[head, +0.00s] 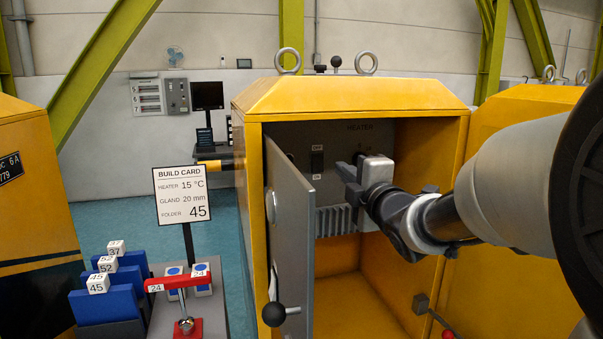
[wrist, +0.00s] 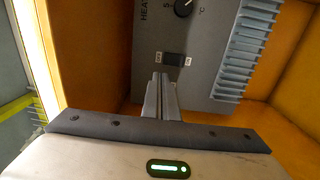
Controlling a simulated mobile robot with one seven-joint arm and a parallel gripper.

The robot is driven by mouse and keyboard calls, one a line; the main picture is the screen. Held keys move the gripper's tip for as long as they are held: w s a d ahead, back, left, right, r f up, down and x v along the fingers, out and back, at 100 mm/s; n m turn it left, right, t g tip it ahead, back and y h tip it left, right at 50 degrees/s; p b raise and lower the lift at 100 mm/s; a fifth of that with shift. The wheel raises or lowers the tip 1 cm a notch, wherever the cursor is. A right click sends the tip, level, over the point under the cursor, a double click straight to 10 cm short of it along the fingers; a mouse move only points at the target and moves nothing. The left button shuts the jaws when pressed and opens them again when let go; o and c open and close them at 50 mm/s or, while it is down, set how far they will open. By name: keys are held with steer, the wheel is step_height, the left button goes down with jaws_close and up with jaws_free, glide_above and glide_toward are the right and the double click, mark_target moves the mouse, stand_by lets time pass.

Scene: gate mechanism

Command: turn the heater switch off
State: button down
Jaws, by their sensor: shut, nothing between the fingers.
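The heater switch (head: 317,160) is a small black rocker on the grey heater panel (head: 340,140) inside the open yellow cabinet. In the head view, OFF is marked above it and ON below. The switch also shows in the wrist view (wrist: 173,60), just beyond my fingertips. Which way it is tipped is too small to tell. My gripper (head: 344,172) is shut and empty, to the right of the switch in the head view. In the wrist view my fingers (wrist: 161,76) point at the switch's lower edge; I cannot tell whether they touch it.
A black dial (wrist: 184,6) and a ribbed heater grille (wrist: 244,45) are on the same panel. The cabinet door (head: 290,220) stands open on the left, with a black ball handle (head: 274,314). A build card (head: 183,196) and folders (head: 107,300) stand further left.

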steer(key=s+f+m+g+h, duration=0.1)
steer(key=s+f+m+g, duration=0.4)
steer(key=s, duration=0.5)
steer(key=s+f+m+g+h, duration=0.25)
steer(key=s+f+m, duration=0.25)
steer(key=s+m, duration=0.4)
steer(key=s+f+m+g, duration=0.4)
steer(key=s+f+m, duration=0.1)
steer(key=s, duration=0.6)
step_height(320, 180, up, 14)
steer(key=s+a+m+p, duration=0.1)
steer(key=s+p, duration=0.1)
steer(key=p, duration=1.3)
steer(key=shift+a+g, duration=0.2)
steer(key=shift+g, duration=0.25)
